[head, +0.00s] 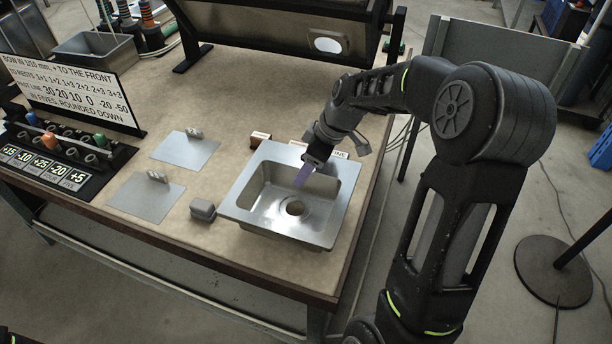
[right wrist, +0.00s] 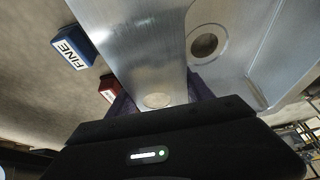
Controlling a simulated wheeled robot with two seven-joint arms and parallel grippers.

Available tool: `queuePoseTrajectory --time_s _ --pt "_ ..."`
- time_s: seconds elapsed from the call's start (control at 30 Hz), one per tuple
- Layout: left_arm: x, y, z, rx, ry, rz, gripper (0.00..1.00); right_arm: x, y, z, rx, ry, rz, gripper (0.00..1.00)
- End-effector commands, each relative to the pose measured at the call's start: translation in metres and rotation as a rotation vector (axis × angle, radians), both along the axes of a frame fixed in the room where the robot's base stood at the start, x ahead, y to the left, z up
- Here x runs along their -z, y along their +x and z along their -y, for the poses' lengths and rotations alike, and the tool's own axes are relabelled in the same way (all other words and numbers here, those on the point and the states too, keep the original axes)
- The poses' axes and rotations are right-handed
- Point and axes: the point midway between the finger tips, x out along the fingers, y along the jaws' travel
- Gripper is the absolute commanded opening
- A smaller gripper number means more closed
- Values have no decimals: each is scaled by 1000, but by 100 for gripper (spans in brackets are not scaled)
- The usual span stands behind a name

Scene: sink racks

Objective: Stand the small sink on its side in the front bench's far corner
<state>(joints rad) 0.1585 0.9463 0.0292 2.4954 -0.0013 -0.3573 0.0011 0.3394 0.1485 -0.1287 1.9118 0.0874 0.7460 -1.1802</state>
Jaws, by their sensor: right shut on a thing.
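The small steel sink (head: 235,210) is at the front right corner of the bench (head: 230,92), with its basin opening upward and its round drain hole showing. I cannot tell whether it rests fully on the bench. My right gripper (head: 304,174) reaches down at the sink's far right side, with a purple finger inside the basin. It is shut on the sink's edge. In the right wrist view the brushed sink metal (right wrist: 130,38) runs between the purple fingers, with a round hole beyond. My left gripper is not in view.
A small grey block (head: 203,210) sits just left of the sink. Two grey plates (head: 186,150) with small markers lie farther left. A brown block (head: 260,139) and labels stand behind the sink; a blue FINE block (right wrist: 75,48) shows in the wrist view. A dark frame (head: 270,38) stands behind.

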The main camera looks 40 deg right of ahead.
Motion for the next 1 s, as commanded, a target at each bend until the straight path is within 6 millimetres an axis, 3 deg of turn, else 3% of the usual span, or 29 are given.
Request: queuePoseTrajectory --time_s 0.2,0.4,1.0 --pt "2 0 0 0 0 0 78 -42 1 0 1 -1 6 0" --pt "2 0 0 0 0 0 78 -62 1 0 1 0 4 0" --pt "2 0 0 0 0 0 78 -64 1 -1 0 1 3 0"
